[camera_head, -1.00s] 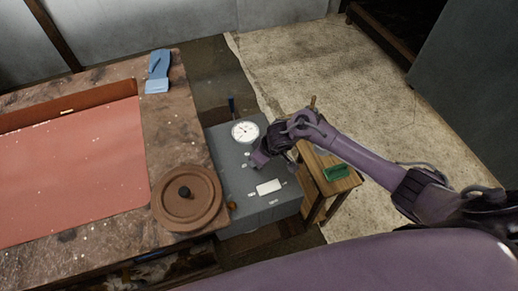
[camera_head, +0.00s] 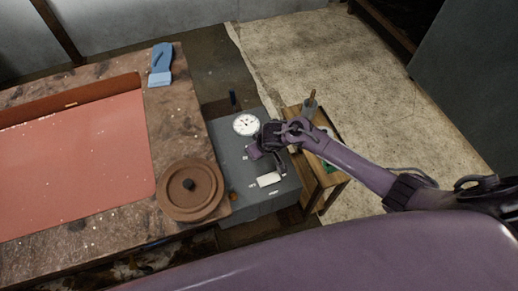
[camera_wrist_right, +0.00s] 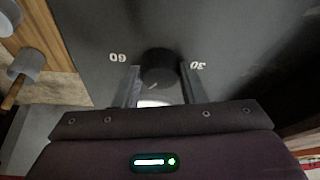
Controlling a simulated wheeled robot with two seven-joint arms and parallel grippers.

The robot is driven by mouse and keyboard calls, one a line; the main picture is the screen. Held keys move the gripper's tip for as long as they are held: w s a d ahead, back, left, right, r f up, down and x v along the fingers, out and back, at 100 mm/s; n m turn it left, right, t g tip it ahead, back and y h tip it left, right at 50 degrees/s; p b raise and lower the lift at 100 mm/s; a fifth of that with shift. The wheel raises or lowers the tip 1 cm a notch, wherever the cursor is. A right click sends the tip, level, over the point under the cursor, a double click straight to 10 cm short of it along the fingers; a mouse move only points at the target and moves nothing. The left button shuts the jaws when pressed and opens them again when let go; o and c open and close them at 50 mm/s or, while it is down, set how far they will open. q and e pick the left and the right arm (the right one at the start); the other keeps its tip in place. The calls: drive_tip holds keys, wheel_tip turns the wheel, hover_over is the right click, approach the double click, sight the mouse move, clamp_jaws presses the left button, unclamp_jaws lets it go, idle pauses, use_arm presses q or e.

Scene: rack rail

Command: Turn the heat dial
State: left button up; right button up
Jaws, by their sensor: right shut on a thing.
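The heat dial (camera_wrist_right: 158,65) is a dark round knob on the grey panel in the right wrist view. A light mark shows on its face, between the printed numbers 60 and 30, which appear upside down. My right gripper (camera_wrist_right: 160,72) has one finger on each side of the dial and is shut on it. In the head view, my right gripper (camera_head: 265,160) is low over the top of the grey box (camera_head: 285,199) and hides the dial. My left gripper is not in view.
A white round gauge (camera_head: 246,124) sits on the box behind my gripper. A wooden stool (camera_head: 322,178) stands close on the right. On the left, a table holds a brown round lid (camera_head: 205,175), a red mat (camera_head: 80,160) and a blue object (camera_head: 161,65).

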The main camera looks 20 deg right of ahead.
drive_tip(key=o, duration=1)
drive_tip(key=v, duration=0.7)
drive_tip(key=shift+r+p, duration=0.35)
drive_tip(key=shift+r, duration=0.05)
drive_tip(key=shift+s+d+f, duration=0.1)
drive_tip(key=shift+s, duration=0.15)
